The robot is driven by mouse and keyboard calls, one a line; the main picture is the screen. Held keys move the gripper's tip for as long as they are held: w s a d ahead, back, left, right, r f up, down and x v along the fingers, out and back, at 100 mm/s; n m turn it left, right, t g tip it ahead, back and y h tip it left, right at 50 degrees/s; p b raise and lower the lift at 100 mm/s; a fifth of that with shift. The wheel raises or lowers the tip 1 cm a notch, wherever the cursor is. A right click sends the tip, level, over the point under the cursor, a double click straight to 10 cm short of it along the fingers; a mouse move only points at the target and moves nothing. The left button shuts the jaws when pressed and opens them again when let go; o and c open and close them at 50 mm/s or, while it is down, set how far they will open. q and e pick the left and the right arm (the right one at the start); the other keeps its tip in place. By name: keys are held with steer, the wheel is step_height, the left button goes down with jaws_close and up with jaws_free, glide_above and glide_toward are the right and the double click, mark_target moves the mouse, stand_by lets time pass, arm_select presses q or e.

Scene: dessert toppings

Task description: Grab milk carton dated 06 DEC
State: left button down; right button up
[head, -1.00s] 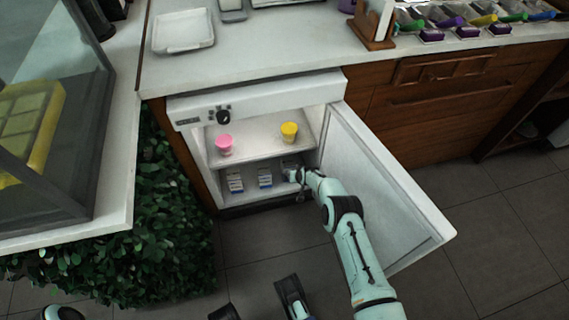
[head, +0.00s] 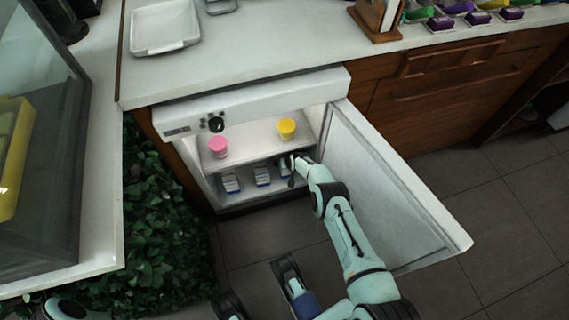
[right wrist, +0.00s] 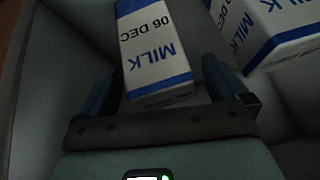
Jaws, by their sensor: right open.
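The fridge (head: 172,115) is open, with several white and blue milk cartons on its lower shelf, including a left one (head: 231,183) and a middle one (head: 263,175). My right gripper (head: 291,163) reaches in at the right end of that shelf. In the right wrist view a carton reading MILK 06 DEC (right wrist: 152,45) lies between the spread fingers of my right gripper (right wrist: 160,90). Its lower end is near the palm; contact is unclear. My left gripper (head: 258,288) is low in the head view, with its fingers apart and empty.
A second milk carton (right wrist: 275,35) stands close to the right finger, its DEC date partly cut off. A pink cup (head: 218,147) and a yellow cup (head: 287,128) sit on the upper shelf. The open fridge door (head: 385,190) is right of my right arm.

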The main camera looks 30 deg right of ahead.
steer(key=shift+r, duration=0.1)
steer(key=shift+s, duration=0.1)
steer(key=c, duration=1.8)
steer(key=shift+r, duration=0.1)
jaws_close()
